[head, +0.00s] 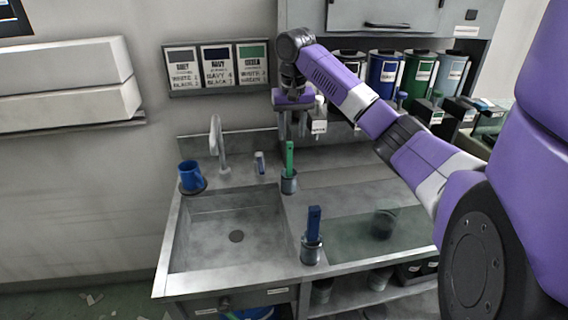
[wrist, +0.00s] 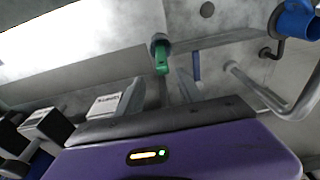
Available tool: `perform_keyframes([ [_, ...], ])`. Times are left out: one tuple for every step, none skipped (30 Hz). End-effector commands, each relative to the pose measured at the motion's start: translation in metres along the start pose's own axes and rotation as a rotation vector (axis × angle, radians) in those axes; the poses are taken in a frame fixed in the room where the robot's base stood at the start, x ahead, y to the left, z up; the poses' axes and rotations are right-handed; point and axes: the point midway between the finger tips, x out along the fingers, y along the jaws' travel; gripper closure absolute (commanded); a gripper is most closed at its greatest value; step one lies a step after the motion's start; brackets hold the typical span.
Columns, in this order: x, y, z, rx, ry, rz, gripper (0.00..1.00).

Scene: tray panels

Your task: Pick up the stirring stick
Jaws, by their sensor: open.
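A green stick (head: 289,158) stands upright in a small grey cup (head: 288,184) on the counter behind the sink's right corner. A blue stick (head: 314,222) stands in another grey cup (head: 311,250) near the sink's front right. I cannot tell which one is the stirring stick. My gripper (head: 292,128) is open and empty, pointing down above and behind the green stick, apart from it. In the wrist view, the green stick (wrist: 161,58) shows just beyond my open gripper (wrist: 160,92), whose fingers frame it.
A tap (head: 217,145) and a blue mug (head: 191,177) stand left of the green stick. Coloured canisters (head: 420,75) stand on the back shelf at right. A dark green translucent panel (head: 360,240) covers the counter's right front.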

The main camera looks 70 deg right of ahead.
Motion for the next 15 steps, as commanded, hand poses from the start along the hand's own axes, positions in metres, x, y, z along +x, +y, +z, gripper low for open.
perform_keyframes([
  [0.004, 0.0, 0.0, 0.001, -0.002, 0.0, 0.56],
  [0.007, 0.0, 0.001, 0.001, -0.002, 0.0, 0.56],
  [0.011, 0.0, 0.001, 0.001, -0.003, 0.001, 0.56],
  [0.015, 0.0, 0.001, 0.001, -0.003, 0.001, 0.56],
  [0.018, 0.0, 0.001, 0.001, -0.002, 0.0, 0.56],
  [0.021, 0.0, 0.001, 0.001, -0.002, 0.0, 0.56],
  [0.024, 0.0, 0.001, 0.001, -0.002, 0.001, 0.56],
  [0.026, 0.0, 0.002, 0.001, -0.002, 0.001, 0.56],
  [0.03, -0.001, 0.002, 0.001, -0.001, 0.0, 0.56],
  [0.033, -0.001, 0.003, 0.001, -0.002, 0.001, 0.56],
  [0.036, -0.002, 0.004, 0.001, -0.003, 0.001, 0.56],
  [0.042, -0.003, 0.006, 0.001, -0.003, 0.001, 0.56],
  [0.047, -0.004, 0.007, 0.0, -0.004, 0.001, 0.56],
  [0.051, -0.005, 0.008, 0.0, -0.003, 0.001, 0.56],
  [0.057, -0.005, 0.009, 0.001, -0.004, 0.001, 0.56],
])
